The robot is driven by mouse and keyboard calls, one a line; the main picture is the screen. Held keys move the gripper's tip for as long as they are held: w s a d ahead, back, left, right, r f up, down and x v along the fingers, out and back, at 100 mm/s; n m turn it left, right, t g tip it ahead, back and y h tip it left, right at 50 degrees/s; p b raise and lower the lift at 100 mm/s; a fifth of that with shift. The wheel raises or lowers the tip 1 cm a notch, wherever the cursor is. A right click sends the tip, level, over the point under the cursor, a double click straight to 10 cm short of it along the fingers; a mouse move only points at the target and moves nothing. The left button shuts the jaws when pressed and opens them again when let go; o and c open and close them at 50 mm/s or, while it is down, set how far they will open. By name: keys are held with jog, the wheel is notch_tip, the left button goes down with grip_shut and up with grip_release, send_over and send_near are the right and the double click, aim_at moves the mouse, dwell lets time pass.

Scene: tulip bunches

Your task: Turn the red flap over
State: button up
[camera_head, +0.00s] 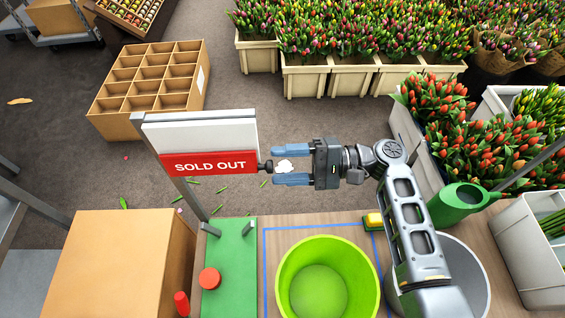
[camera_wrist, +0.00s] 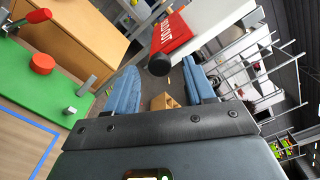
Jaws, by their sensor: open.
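The red flap (camera_head: 208,163) reads "SOLD OUT" and hangs as a strip below a white panel (camera_head: 200,134) on a grey post. A dark round knob (camera_head: 265,166) sticks out from its right end. In the wrist view the flap (camera_wrist: 172,36) is seen at a slant, with the black knob (camera_wrist: 159,65) at its near end. My gripper (camera_head: 274,165) is open, its blue fingers pointing left at the knob, one on each side of its line. In the wrist view the knob appears between the fingertips (camera_wrist: 160,70); I cannot tell whether they touch it.
Below stand a green board (camera_head: 228,285) with a red button (camera_head: 209,279), a lime-green tub (camera_head: 285,268) and a cardboard box (camera_head: 120,262). A green watering can (camera_head: 460,205) is at right. A small white shape (camera_head: 285,166) shows between my fingers; its depth is unclear.

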jog(key=d, duration=0.7)
jog(key=shift+b, duration=0.3)
jog(key=shift+s, duration=0.1)
